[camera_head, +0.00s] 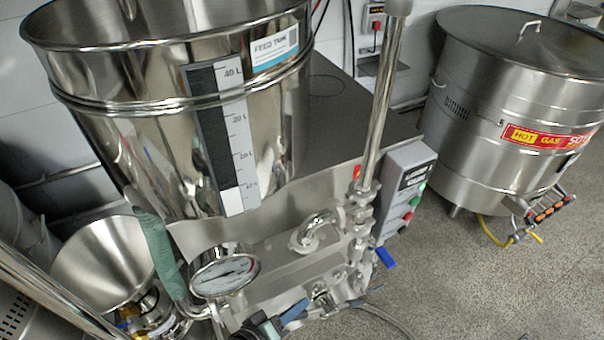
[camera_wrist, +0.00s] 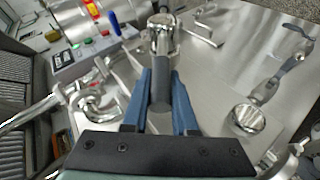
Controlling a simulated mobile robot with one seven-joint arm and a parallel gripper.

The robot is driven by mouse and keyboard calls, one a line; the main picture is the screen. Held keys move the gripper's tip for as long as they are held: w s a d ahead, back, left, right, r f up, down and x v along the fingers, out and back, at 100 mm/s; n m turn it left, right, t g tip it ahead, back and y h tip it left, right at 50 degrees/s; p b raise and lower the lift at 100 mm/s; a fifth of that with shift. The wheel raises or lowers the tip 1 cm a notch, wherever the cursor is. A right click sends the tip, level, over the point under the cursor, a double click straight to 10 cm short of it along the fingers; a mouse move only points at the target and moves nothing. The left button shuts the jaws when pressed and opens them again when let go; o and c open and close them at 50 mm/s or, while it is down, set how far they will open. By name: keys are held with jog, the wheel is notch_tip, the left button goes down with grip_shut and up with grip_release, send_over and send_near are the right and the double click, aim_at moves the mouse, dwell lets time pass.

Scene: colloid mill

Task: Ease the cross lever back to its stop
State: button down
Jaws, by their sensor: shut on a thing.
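The cross lever (camera_wrist: 160,92) has a dark grip and a chrome head, and it stands out from the mill's steel body in the wrist view. My gripper (camera_wrist: 160,74) is shut on the dark grip, with one blue finger on each side of it. The chrome head shows just beyond the fingertips. In the head view my gripper (camera_head: 296,314) is low in the picture, at the chrome fittings below the curved pipe. The lever is small and partly hidden there, and I cannot tell how close it is to its stop.
A steel feed tank (camera_head: 140,130) rises above the work area. A dial gauge (camera_head: 224,274) and a curved chrome pipe (camera_head: 315,230) are close to my gripper. A control box with buttons (camera_head: 408,190) stands at the right. A large steel kettle (camera_head: 480,110) is farther right, across open floor.

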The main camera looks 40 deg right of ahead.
jog(key=shift+w+a+f+n+h+b, duration=0.2)
jog(key=shift+f+h+b, duration=0.25)
jog(key=shift+b, duration=0.35)
jog(key=shift+s+a+f+n+h+b, duration=0.1)
jog(key=shift+a+f+h+b, duration=0.3)
jog(key=shift+b, duration=0.35)
jog(key=shift+d, duration=0.1)
jog(key=c, duration=0.7)
grip_release()
jog(key=b+v, duration=0.1)
jog(key=v, duration=1.2)
jog(key=shift+f, duration=0.15)
